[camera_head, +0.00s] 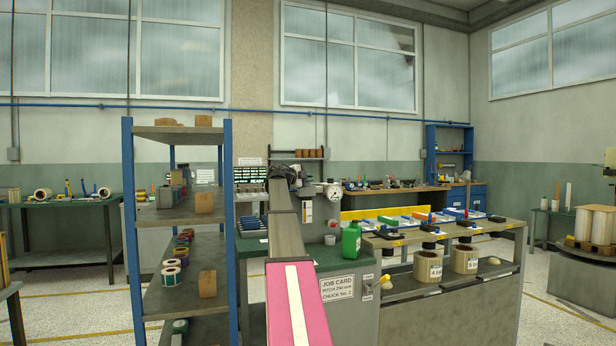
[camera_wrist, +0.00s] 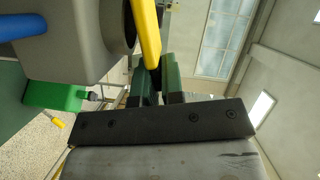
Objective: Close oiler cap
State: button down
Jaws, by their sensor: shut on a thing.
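In the wrist view my gripper (camera_wrist: 156,82) has two dark green fingers shut on the end of a yellow bar-like part (camera_wrist: 147,35), which looks like the oiler cap. The bar stands beside a grey housing (camera_wrist: 85,40). A dark round edge on the housing lies close to the bar; I cannot tell whether the cap covers an opening. In the head view my arm reaches away to the bench machine, and its far end hides the gripper's contact and the cap.
A round gauge (camera_head: 333,192) sits right of my arm's end. A green bottle (camera_head: 351,239) stands on the bench; a green object also shows in the wrist view (camera_wrist: 55,95). A blue shelf rack (camera_head: 228,240) stands close on the left. A parts table (camera_head: 480,233) is at right.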

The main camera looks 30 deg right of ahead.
jog(key=shift+s+a+f+m+h, duration=0.15)
jog(key=shift+f+m+h, duration=0.15)
jog(key=shift+f+m, duration=0.3)
jog(key=c, duration=1.5)
grip_release()
jog(key=s+a, duration=0.1)
jog(key=a, duration=0.9)
jog(key=shift+s+a+r, duration=0.3)
